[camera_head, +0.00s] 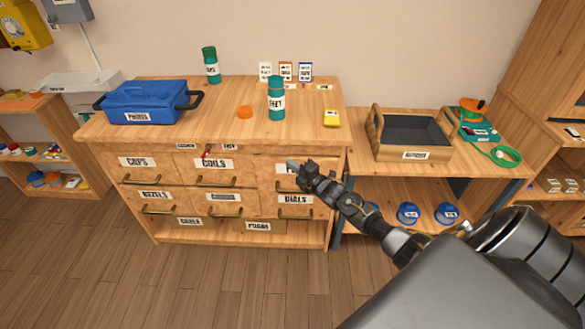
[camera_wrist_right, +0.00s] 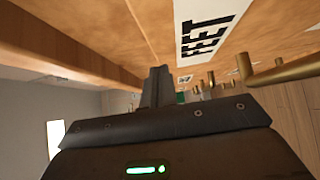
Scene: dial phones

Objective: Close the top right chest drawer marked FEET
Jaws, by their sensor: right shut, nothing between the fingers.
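The wooden chest (camera_head: 160,137) has labelled drawers with brass handles. Its top right drawer (camera_head: 325,163) has a white label mostly hidden behind my right gripper (camera_head: 300,170) in the head view. In the right wrist view the label (camera_wrist_right: 207,38) reads FEET, on the wooden drawer front (camera_wrist_right: 135,28). My right gripper (camera_wrist_right: 157,87) is shut and empty, with its fingertips close to the drawer front near the label. I cannot tell whether they touch, or how far the drawer stands out. A brass handle (camera_wrist_right: 285,72) shows beside the label. My left gripper is not in view.
A bench (camera_head: 470,170) with a wooden tray (camera_head: 376,145) adjoins at right. The floor in front is clear.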

